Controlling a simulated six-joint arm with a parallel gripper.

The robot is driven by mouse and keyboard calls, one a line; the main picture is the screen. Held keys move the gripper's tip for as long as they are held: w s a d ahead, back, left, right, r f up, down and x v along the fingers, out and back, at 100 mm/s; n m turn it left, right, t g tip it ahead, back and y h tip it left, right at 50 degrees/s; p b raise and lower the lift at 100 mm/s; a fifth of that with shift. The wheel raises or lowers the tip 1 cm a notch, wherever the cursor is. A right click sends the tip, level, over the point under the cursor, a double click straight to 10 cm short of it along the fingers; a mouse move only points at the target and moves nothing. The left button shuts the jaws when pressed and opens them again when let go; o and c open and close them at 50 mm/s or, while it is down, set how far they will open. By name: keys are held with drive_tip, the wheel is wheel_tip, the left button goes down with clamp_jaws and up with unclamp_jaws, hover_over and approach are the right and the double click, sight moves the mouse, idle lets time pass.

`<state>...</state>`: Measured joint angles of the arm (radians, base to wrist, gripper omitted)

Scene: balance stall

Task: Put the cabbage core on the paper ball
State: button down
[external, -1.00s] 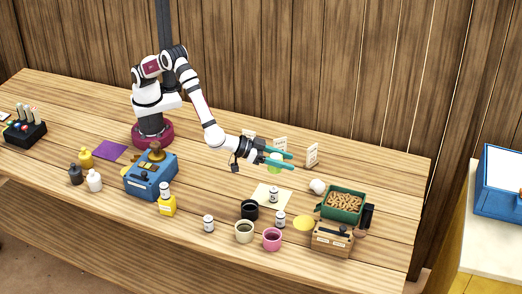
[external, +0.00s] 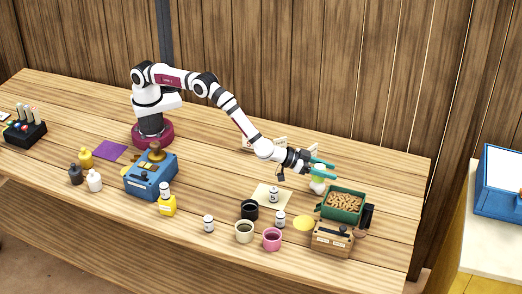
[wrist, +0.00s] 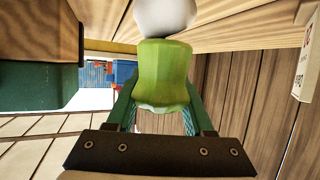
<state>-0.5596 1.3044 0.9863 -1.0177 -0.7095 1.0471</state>
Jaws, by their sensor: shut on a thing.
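The cabbage core (external: 319,172) is a pale green lump held between the teal fingers of my gripper (external: 329,171). In the wrist view the core (wrist: 163,75) sits between both fingers, with its far end against the outline of the white paper ball (wrist: 165,14). In the external view the paper ball (external: 318,187) rests on the table directly below the core, partly covered by it. I cannot tell whether core and ball touch or a thin gap is left. My gripper is shut on the core.
A green bin of brown pieces (external: 343,204) stands close to the right of the ball, with a wooden box (external: 333,238) in front. Upright cards stand behind.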

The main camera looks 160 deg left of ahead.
drive_tip(key=shift+c, duration=1.4)
unclamp_jaws()
